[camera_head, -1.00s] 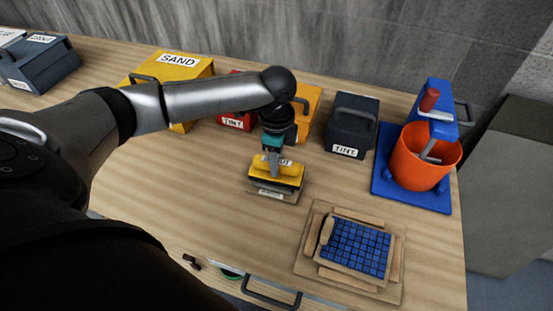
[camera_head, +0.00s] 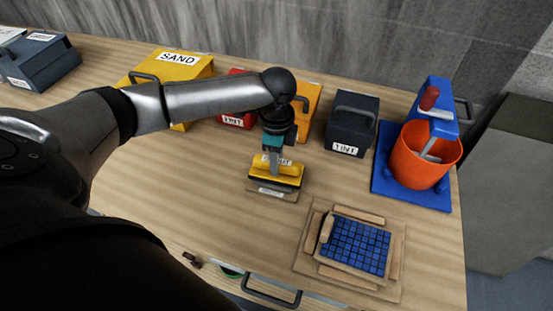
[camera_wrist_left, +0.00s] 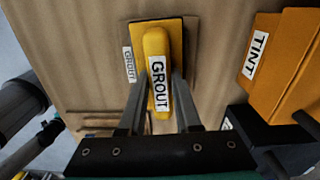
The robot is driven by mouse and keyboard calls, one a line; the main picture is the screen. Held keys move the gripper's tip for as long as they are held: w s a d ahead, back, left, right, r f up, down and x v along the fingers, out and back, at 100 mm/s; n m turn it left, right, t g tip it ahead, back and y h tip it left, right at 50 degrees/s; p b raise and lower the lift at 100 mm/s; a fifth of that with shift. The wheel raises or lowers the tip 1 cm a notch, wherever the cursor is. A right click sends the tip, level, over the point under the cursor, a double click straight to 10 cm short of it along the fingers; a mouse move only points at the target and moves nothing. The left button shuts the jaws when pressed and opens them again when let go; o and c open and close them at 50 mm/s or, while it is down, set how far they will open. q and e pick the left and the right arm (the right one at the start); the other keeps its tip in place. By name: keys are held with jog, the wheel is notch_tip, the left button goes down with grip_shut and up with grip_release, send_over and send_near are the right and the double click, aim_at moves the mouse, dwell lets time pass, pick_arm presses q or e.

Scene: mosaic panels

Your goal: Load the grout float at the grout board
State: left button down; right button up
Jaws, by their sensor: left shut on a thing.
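The yellow grout float (camera_head: 288,180) has a rounded handle with a GROUT label. My left gripper (camera_head: 273,163) is shut on its handle; the left wrist view shows the fingers (camera_wrist_left: 160,80) on both sides of the float handle (camera_wrist_left: 155,45). The float lies flat over the small brownish grout board (camera_head: 285,197), which has its own white label at the front edge. The float hides most of the board. I cannot tell whether the float's underside touches it. My right gripper is not in view.
A blue mosaic panel (camera_head: 355,246) in a wooden frame lies at front right. An orange bucket (camera_head: 408,165) stands on a blue stand behind it. A yellow SAND box (camera_head: 185,65), a red box (camera_head: 235,120), an orange box (camera_head: 305,105) and a dark TINT box (camera_head: 350,125) line the back.

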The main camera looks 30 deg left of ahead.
pick_arm(q)
jog(key=shift+s+f+p, duration=0.1)
jog(key=shift+p, duration=0.4)
dwell(1.6)
notch_tip(320, 180, up, 7)
jog(key=p, duration=0.9)
dwell(0.7)
jog(key=shift+w+d+n+b, duration=0.2)
jog(key=shift+d+n+b, duration=0.1)
jog(key=shift+b, duration=0.35)
jog(key=s+d+r+n+b, duration=0.1)
jog(key=s+d+n+b, duration=0.4)
jog(key=n+b, duration=0.9)
jog(key=d+b, duration=0.3)
jog(key=shift+s+r, duration=0.3)
jog(key=shift+s, duration=0.05)
